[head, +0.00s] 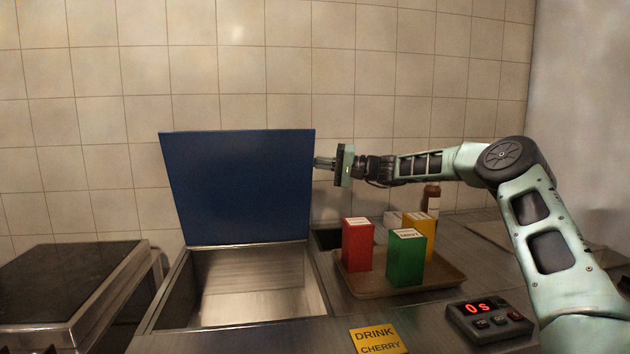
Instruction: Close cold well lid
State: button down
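The cold well lid (237,187) is a large dark blue panel. It stands open, raised nearly upright at the back of the cold well. The cold well (255,282) below it is an open steel basin, and it looks empty. My gripper (320,163) is at the lid's right edge, at about the upper part of the panel. Its fingers point left toward the lid. They look close to the edge, but I cannot tell whether they touch it or sit behind it. The finger gap is too small to make out.
Right of the well, a brown tray (440,280) holds a red box (357,245), a green box (406,258) and a yellow box (425,228). A brown bottle (432,198) stands behind. A timer (488,320) and yellow drink card (378,341) are in front. A dark-topped grill (60,285) is left.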

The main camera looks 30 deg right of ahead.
jog(key=s+a+f+n+b, duration=0.1)
jog(key=s+b, duration=0.3)
jog(key=b, duration=0.4)
jog(key=s+a+f+n+y+b, duration=0.1)
jog(key=s+f+n+b, duration=0.2)
jog(key=b, duration=0.6)
jog(key=shift+s+a+n+y+b, duration=0.3)
jog(key=shift+s+a, duration=0.05)
jog(key=shift+s, duration=0.3)
